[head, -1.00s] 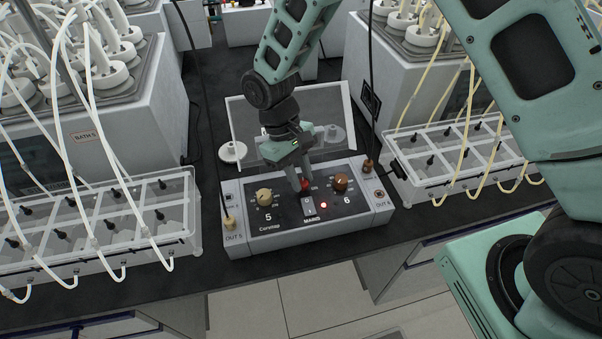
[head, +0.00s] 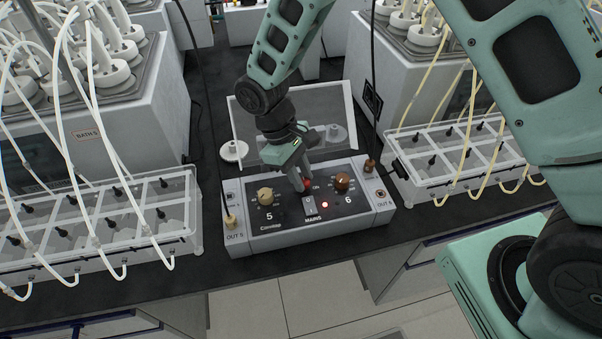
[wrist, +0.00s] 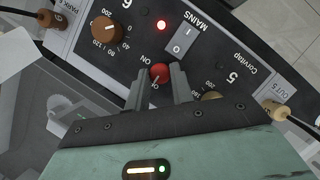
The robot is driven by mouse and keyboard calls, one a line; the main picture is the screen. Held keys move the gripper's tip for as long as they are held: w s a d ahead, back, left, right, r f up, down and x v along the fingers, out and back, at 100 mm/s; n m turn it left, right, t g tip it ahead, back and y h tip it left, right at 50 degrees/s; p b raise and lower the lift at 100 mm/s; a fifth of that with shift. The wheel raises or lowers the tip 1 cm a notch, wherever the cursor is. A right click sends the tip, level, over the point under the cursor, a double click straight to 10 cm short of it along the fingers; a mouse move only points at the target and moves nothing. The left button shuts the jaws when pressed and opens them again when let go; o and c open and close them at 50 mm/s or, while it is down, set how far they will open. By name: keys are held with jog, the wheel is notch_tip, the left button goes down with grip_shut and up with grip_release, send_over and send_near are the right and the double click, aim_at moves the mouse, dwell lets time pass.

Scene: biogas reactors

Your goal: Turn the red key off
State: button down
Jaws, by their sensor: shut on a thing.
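The red key (head: 308,183) is a small round red knob in the middle of the control box's dark panel, between two larger knobs. In the wrist view the red key (wrist: 160,72) sits between the fingertips, with small white lettering beside it. My gripper (head: 301,184) comes down from above, tilted, and is shut on the red key, one finger on each side (wrist: 159,84). The fingers hide part of the key in the head view. I cannot read the key's exact angle.
The control box (head: 240,240) has a beige knob (head: 265,196), a brown knob (head: 342,181), a white mains switch (head: 310,206) and a lit red lamp (head: 325,204). A clear raised cover (head: 290,110) stands behind it. Clear tube racks (head: 110,225) (head: 465,160) flank the box.

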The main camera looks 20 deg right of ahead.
jog(key=c, duration=1.2)
grip_release()
jog(key=shift+c, duration=0.2)
jog(key=shift+r, duration=0.1)
jog(key=b+v, duration=0.3)
jog(key=v, duration=1.4)
jog(key=shift+r, duration=0.2)
jog(key=shift+s, duration=0.1)
jog(key=s+d+t+y, duration=0.1)
jog(key=s+d+y, duration=0.1)
jog(key=s, duration=1)
jog(key=s+d+f+m+t+y, duration=0.1)
jog(key=s+d, duration=0.3)
jog(key=s, duration=0.7)
jog(key=shift+s+d+f+t+y, duration=0.15)
jog(key=shift+s+d+t+y, duration=0.2)
jog(key=shift+t, duration=0.35)
